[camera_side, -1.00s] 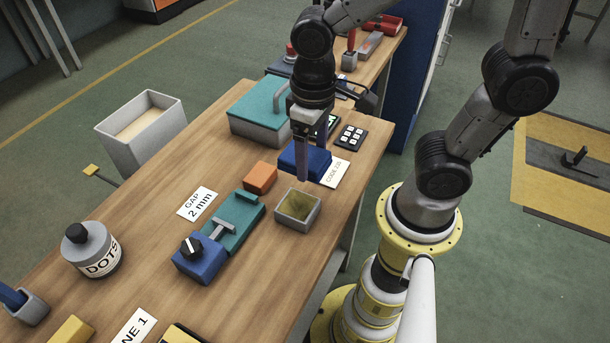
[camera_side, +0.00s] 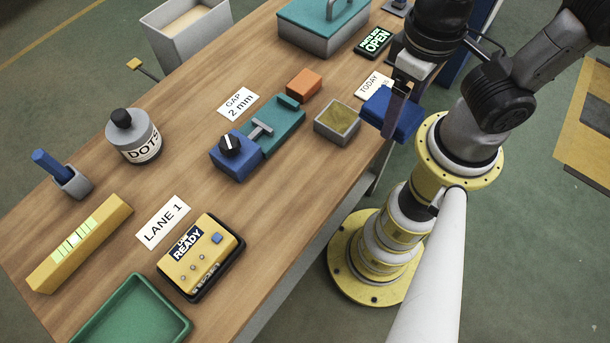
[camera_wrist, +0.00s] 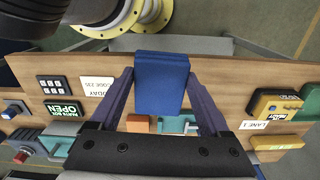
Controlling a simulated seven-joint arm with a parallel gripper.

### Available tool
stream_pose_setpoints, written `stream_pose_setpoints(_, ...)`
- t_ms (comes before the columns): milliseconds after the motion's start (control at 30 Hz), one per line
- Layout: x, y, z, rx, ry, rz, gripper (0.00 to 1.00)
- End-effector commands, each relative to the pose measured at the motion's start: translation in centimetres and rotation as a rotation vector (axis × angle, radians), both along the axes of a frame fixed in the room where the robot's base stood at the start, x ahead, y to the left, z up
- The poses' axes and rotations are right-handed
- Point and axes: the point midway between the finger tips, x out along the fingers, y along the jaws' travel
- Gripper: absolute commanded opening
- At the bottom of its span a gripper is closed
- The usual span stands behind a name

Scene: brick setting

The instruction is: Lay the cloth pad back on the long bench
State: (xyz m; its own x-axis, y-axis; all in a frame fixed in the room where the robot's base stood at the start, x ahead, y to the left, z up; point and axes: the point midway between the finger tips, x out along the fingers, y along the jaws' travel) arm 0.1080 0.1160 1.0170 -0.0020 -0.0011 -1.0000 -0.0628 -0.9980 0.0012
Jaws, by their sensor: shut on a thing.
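The cloth pad, a flat blue block (camera_side: 404,120), is held between the fingers of my gripper (camera_side: 393,112). In the wrist view the pad (camera_wrist: 160,82) fills the space between the two purple-grey fingers of my gripper (camera_wrist: 160,98), one on each side. In the side view the pad appears over or just past the right edge of the long bench (camera_side: 290,165); its exact height above the bench cannot be told. One finger covers part of the pad there.
A small open grey box (camera_side: 337,122) stands left of the pad, with an orange block (camera_side: 304,84) and a teal fixture (camera_side: 275,125) beyond. A white card (camera_side: 372,86) lies by the pad. Bare wood lies between the fixture and the yellow panel (camera_side: 203,255).

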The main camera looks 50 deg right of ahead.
Motion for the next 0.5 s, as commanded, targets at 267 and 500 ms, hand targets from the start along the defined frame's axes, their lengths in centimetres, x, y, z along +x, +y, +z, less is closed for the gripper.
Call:
stream_pose_setpoints(267,0.0,1.5,-0.3,-0.003,0.002,0.065,0.28)
stream_pose_setpoints(500,2.8,4.9,-2.3,-0.004,0.004,0.064,0.28)
